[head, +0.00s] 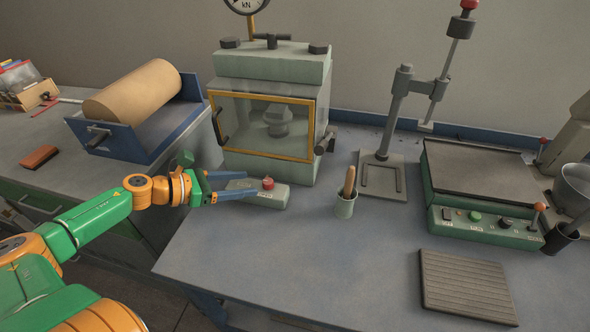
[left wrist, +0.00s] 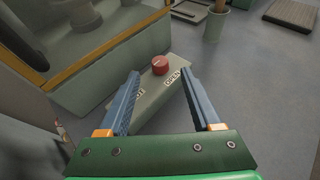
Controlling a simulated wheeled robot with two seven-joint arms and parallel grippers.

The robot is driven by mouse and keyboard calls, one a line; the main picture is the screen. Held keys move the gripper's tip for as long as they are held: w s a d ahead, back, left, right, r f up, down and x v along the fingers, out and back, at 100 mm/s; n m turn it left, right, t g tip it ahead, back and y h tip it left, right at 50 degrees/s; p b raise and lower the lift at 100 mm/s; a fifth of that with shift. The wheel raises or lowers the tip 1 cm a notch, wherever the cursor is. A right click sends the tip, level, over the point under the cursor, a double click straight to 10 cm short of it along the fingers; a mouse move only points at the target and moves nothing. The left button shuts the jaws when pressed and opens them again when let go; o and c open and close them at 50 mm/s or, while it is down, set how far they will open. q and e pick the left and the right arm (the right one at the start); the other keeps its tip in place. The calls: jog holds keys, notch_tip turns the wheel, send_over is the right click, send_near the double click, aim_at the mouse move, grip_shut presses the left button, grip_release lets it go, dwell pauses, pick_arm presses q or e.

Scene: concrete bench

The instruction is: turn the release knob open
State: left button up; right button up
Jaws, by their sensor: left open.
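The red release knob (head: 268,183) sits on a low grey-green box (head: 270,199) in front of the press with the yellow-framed window. It also shows in the left wrist view (left wrist: 160,65), with an OPEN label to its lower right and a partly hidden label at lower left. My left gripper (head: 250,184) is open and empty, its blue fingers pointing at the knob from the left. In the left wrist view the fingertips (left wrist: 160,76) lie on either side of the knob in the picture, with gaps to it. My right gripper is not in view.
The press (head: 270,69) stands right behind the box. A cup with a wooden handle (head: 345,206) stands to the right. Farther right are a lever stand (head: 382,178), a hot-plate unit (head: 485,215) and a ribbed mat (head: 466,287). The bench front is clear.

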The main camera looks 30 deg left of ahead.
aim_at(266, 182)
pick_arm(q)
jog(key=shift+w+d+f, duration=0.2)
jog(key=shift+w+d, duration=0.1)
jog(key=shift+w, duration=0.25)
jog(key=f+b, duration=0.1)
jog(key=b, duration=0.2)
jog(key=shift+w, duration=0.1)
jog(key=x, duration=0.3)
jog(key=shift+w+d+r, duration=0.1)
jog(key=shift+w+r, duration=0.1)
jog(key=shift+r, duration=0.1)
jog(key=shift+w+d+f, duration=0.2)
jog(key=shift+w, duration=0.1)
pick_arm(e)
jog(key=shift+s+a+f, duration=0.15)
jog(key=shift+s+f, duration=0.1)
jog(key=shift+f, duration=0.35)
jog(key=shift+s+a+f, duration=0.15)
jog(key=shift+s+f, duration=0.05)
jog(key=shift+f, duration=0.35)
